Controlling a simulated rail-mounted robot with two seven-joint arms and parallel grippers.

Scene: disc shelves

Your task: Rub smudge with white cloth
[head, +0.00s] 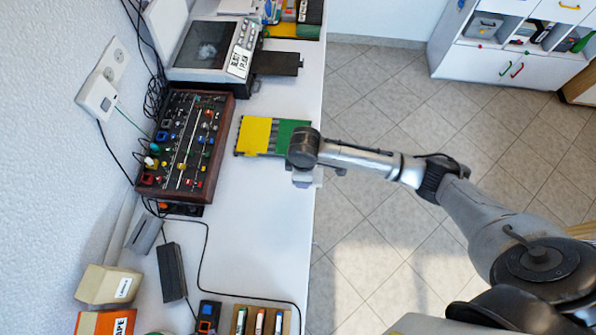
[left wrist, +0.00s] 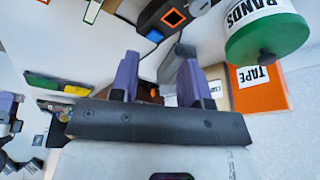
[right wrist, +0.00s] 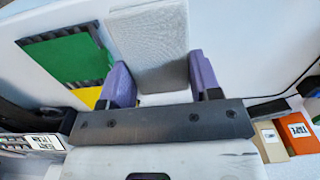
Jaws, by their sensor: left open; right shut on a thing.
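A white cloth (right wrist: 150,35), a flat pale pad, sits between the purple fingers of my right gripper (right wrist: 162,75), which is shut on it. In the head view my right gripper (head: 303,168) is over the bench's right edge, beside the green-and-yellow mat, and mostly hides the cloth. A pale blotchy smudge (head: 207,50) shows on the dark screen of a grey device (head: 212,72) at the upper left, well away from the cloth. My left gripper (left wrist: 160,70) is open with its fingers apart; it is not in the head view.
A wooden control panel (head: 220,170) with knobs stands left of the mat (head: 255,135). Cables run along the wall. An orange tape box (head: 105,322), a beige box (head: 105,285) and a marker tray (head: 260,308) are at the lower left. The bench left of the marker tray's cable is cluttered.

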